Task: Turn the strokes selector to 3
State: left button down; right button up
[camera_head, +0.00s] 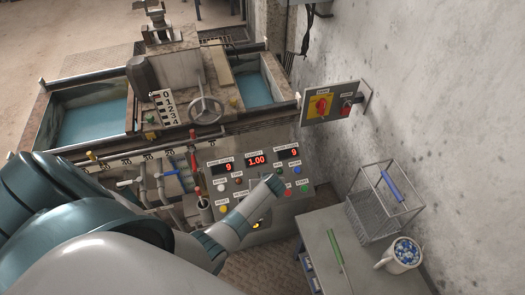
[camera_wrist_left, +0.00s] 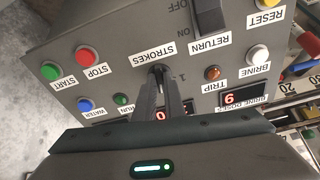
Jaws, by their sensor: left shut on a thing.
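The strokes selector sits on the grey control panel (camera_head: 290,207), below its STROKES label (camera_wrist_left: 153,53) in the left wrist view. That view shows the panel upside down. My left gripper (camera_wrist_left: 161,76) is shut on the selector, its two dark fingers close together. The fingers hide most of the knob, so I cannot tell where its pointer stands. A scale mark "1" (camera_wrist_left: 182,77) shows beside the fingers. In the head view my left arm reaches over the panel and covers the selector. My right gripper is not in view.
Around the selector are the STOP button (camera_wrist_left: 85,55), the START button (camera_wrist_left: 49,71), the TRIP lamp (camera_wrist_left: 212,73) and the RETURN switch (camera_wrist_left: 207,18). The middle display (camera_head: 257,160) reads 1.00. A wire basket (camera_head: 378,214) and a mug (camera_head: 401,256) stand at the right.

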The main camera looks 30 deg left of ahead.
pick_arm(q)
jog(key=m+p, duration=0.1)
jog(key=m, duration=0.2)
jog(key=m+p, duration=0.2)
jog(key=m, duration=0.1)
jog(key=shift+s+a+r+m+h, duration=0.1)
jog(key=shift+a+r+m+h, duration=0.1)
jog(key=shift+m+h, duration=0.2)
jog(key=shift+f+m+h+p, duration=0.15)
jog(key=shift+m+p, duration=0.2)
jog(key=shift+m, duration=0.55)
jog(key=shift+m+h+p, duration=0.15)
jog(key=shift+m+p, duration=0.2)
jog(key=shift+m, duration=0.55)
jog(key=c, duration=1.8)
grip_release()
jog(key=shift+c, duration=0.2)
jog(key=shift+p+v, duration=0.3)
jog(key=shift+v, duration=0.7)
jog(key=v, duration=1.5)
jog(key=shift+s, duration=0.15)
